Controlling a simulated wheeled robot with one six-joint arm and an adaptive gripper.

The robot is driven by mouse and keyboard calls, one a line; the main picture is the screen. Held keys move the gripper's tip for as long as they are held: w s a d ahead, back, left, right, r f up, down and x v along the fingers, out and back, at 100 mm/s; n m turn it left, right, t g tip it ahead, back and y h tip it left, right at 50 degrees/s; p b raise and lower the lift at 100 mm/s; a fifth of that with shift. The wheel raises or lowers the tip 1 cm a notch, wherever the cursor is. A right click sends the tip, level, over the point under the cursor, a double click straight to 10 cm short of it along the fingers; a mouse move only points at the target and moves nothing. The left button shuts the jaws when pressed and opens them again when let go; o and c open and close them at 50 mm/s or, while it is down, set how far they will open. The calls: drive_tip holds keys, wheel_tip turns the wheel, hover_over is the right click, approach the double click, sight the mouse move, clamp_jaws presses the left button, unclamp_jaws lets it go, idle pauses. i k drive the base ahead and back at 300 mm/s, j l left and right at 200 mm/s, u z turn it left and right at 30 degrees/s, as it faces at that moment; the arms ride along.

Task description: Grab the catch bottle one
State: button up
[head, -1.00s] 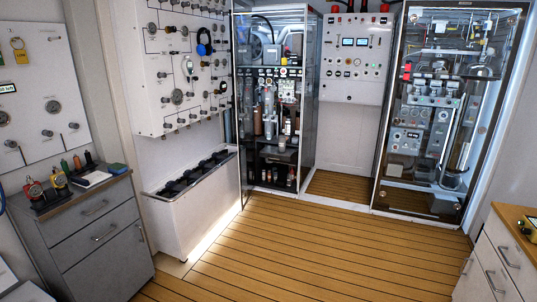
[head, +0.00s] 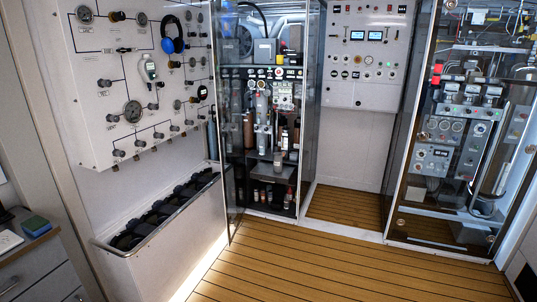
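No bottle in view carries a label that I can read, so I cannot tell which one is catch bottle one. Several small dark bottles (head: 288,198) stand low in the glass-fronted cabinet (head: 309,110) at the centre. Taller brown and grey cylinders (head: 248,132) stand on the shelf above them. The cabinet's clear panels and frame partly cover its contents. My gripper is not in view.
A white trough (head: 205,235) with dark contents runs below the valve panel (head: 95,70) on the left. A drawer unit (head: 30,270) stands at the lower left. A second glass cabinet (head: 398,215) stands right. The wooden floor (head: 320,265) between is clear.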

sight(262, 144)
drive_tip(key=i, duration=3.8)
drive_tip(key=i+l+u, duration=0.1)
drive_tip(key=i+u, duration=0.15)
drive_tip(key=i, duration=0.25)
drive_tip(key=i+l+u, duration=0.15)
drive_tip(key=i+u, duration=0.15)
drive_tip(key=i, duration=0.2)
